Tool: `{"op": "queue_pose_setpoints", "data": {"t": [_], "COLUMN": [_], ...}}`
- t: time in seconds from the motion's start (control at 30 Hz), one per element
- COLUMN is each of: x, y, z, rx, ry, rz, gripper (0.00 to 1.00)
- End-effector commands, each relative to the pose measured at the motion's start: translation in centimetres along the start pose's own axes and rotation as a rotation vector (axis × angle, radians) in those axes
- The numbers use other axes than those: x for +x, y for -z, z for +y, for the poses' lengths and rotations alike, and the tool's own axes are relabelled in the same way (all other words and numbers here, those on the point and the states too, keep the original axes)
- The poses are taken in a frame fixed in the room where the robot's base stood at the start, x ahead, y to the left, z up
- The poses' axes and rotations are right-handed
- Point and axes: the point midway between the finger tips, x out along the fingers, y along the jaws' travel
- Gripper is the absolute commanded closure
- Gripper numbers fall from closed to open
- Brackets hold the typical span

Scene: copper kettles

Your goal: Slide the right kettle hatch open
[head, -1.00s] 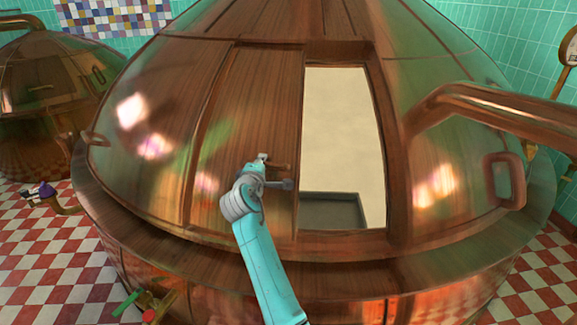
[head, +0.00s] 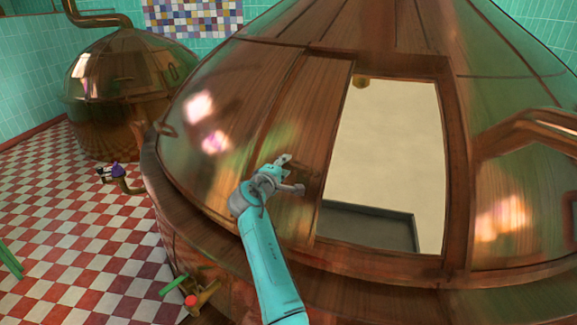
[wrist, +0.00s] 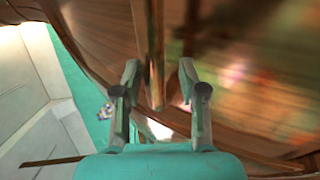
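The right kettle (head: 225,130) is a large copper dome filling most of the head view. Its hatch panel (head: 318,128) stands slid to the left, leaving a wide opening (head: 385,150) with a cream inside and a grey ledge at the bottom. My gripper (head: 291,173) is at the lower part of the hatch panel, left of the opening. In the wrist view the two fingers (wrist: 159,80) stand apart. A thin copper bar, seemingly the hatch handle (wrist: 157,75), lies between them with gaps showing on both sides. In the head view the gripper hides the handle.
A smaller copper kettle (head: 125,85) stands at the back left on a red and white checkered floor (head: 75,220). A thick copper pipe (head: 530,130) runs off the dome at the right. Taps with green and red handles (head: 190,300) stick out at the lower left.

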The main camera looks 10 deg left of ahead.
Motion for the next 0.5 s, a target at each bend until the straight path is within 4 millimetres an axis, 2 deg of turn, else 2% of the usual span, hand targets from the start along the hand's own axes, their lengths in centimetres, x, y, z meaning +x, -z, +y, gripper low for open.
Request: {"op": "queue_pose_setpoints", "data": {"t": [0.3, 0.5], "x": [0.2, -1.5], "y": [-0.4, -0.4], "z": [0.3, 0.3], "rx": [0.001, 0.001], "ry": [-0.004, -0.005], "rz": [-0.006, -0.005], "gripper": [0.53, 0.53]}}
